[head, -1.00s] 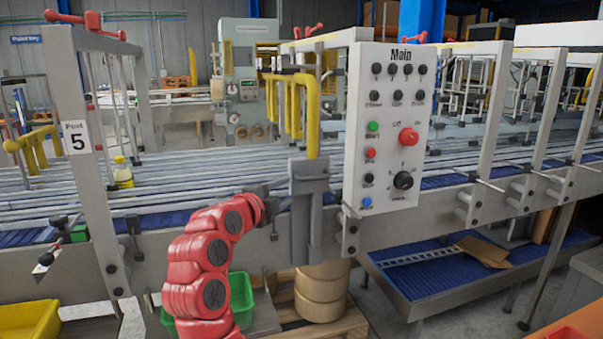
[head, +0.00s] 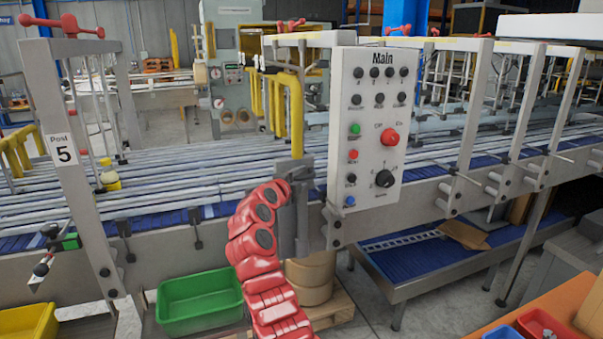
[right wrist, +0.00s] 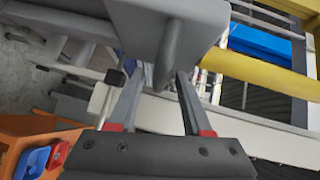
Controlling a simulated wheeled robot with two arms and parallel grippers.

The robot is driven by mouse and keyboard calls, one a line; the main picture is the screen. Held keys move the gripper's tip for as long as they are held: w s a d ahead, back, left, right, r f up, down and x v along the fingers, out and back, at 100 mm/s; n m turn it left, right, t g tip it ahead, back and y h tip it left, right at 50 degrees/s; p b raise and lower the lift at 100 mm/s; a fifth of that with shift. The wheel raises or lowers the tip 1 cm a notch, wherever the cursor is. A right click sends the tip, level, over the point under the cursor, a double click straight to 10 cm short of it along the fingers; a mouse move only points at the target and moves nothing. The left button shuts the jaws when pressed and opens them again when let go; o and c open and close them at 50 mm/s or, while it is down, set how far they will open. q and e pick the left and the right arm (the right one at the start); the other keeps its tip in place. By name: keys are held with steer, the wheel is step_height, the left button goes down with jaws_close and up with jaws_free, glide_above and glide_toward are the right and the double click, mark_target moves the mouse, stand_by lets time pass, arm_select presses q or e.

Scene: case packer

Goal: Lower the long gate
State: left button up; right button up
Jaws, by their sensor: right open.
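The yellow gate (head: 296,110) stands upright over the conveyor's near edge in the head view, left of the Main panel. Its yellow bar also crosses the upper right of the right wrist view (right wrist: 275,76). A grey bracket (head: 303,225) sits at its foot. My right gripper (right wrist: 160,80) is open, close to a grey block (right wrist: 160,25); a narrow grey part under the block shows between the fingers. I cannot tell whether they touch it. In the head view, my red right arm reaches the bracket and the fingers are hard to make out. My left gripper is out of view.
The white Main panel (head: 368,130) with buttons and knobs stands just right of the gate. Post 5 (head: 64,150) is at the left. A yellow bottle (head: 110,178) stands on the conveyor. A green bin (head: 199,301) and a pallet (head: 332,304) lie below.

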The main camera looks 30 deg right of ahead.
steer(key=shift+w+d, duration=0.15)
steer(key=shift+d, duration=0.05)
jaws_close()
stand_by(1.4)
